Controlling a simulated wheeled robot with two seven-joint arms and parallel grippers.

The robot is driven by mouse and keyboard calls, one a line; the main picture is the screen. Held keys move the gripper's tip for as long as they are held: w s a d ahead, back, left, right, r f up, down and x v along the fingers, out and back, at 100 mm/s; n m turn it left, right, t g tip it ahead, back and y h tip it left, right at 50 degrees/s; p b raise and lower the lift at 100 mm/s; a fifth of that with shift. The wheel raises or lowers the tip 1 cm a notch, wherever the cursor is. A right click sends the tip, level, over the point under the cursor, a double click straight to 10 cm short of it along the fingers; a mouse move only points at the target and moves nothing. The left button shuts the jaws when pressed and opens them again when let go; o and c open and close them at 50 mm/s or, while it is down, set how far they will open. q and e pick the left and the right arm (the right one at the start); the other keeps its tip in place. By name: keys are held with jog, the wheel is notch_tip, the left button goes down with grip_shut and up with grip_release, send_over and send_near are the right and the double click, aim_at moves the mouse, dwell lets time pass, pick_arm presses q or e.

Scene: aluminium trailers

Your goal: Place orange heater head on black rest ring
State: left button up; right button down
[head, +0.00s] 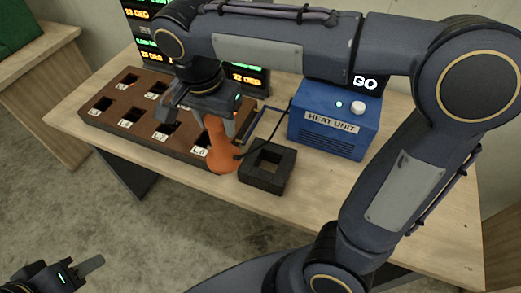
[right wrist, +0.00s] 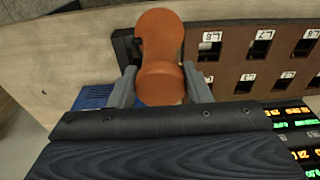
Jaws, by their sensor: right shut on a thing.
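The orange heater head (head: 219,150) is held by my right gripper (head: 216,122), its rounded end hanging down just left of the black rest ring. In the right wrist view the heater head (right wrist: 161,55) is between the two fingers of my right gripper (right wrist: 160,88). The black rest ring (head: 278,178) is a square block with a square opening and lies flat on the table. In the right wrist view the ring (right wrist: 124,44) is partly hidden behind the heater head. My left gripper (head: 88,266) is at the bottom left, away from the table; its jaw gap is unclear.
A brown rack (head: 133,132) with several labelled square holes lies left of the heater head. The blue heat unit (head: 335,122), with a white knob, stands behind and right of the ring; a dark cable runs near it. Lit display panels stand behind. The table's front right is clear.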

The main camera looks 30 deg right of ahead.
jog(key=shift+w+d+r, duration=0.1)
jog(key=shift+w+d, duration=0.05)
jog(key=shift+d, duration=0.15)
jog(key=w+d+f+p, duration=0.2)
jog(key=d+f, duration=1)
jog(key=d, duration=0.1)
jog(key=shift+w+f, duration=0.3)
jog(key=shift+f, duration=0.1)
jog(key=shift+f, duration=0.2)
jog(key=c, duration=0.7)
grip_release()
jog(key=shift+c, duration=0.2)
